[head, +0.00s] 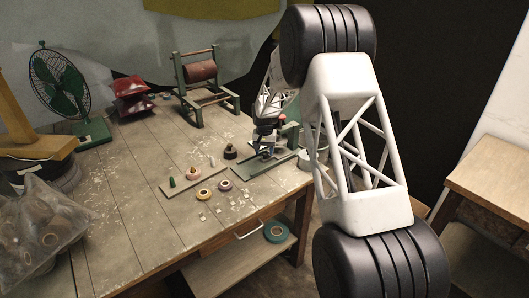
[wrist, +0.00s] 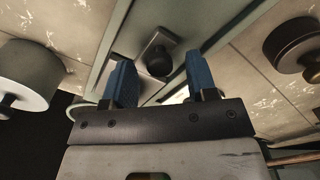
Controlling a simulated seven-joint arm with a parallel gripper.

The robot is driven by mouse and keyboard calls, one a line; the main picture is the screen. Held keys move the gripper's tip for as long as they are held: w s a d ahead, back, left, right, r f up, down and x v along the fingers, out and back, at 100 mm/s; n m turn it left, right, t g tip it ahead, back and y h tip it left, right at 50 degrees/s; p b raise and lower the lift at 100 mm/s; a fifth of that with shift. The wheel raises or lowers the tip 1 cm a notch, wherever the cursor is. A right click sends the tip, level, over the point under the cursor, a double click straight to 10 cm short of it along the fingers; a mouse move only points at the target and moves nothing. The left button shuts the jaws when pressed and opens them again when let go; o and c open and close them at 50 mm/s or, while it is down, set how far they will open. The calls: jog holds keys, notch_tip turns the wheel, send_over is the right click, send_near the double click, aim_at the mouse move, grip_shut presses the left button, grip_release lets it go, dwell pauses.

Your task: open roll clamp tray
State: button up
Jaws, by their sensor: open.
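The clamp tray (head: 250,170) is a flat grey-green plate near the right edge of the workbench. My gripper (head: 266,141) is over it, partly covered by my own arm in the head view. In the wrist view, two blue fingers stand wide apart, and my gripper (wrist: 160,66) is open and empty. A round black knob (wrist: 158,60) on a small grey plate shows between the fingertips. I cannot tell whether the fingers are level with the knob. Grey-green rails (wrist: 212,27) of the tray run on either side of it.
Tape rolls (head: 204,195) lie on the bench (head: 130,215). A winder (head: 203,85), a fan (head: 60,85) and a plastic bag (head: 40,230) stand farther left.

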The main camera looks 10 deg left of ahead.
jog(key=shift+f, duration=0.3)
grip_shut()
jog(key=shift+s+a, duration=0.1)
jog(key=s+a, duration=0.8)
jog(key=shift+s+a, duration=0.25)
jog(key=shift+s, duration=0.05)
grip_release()
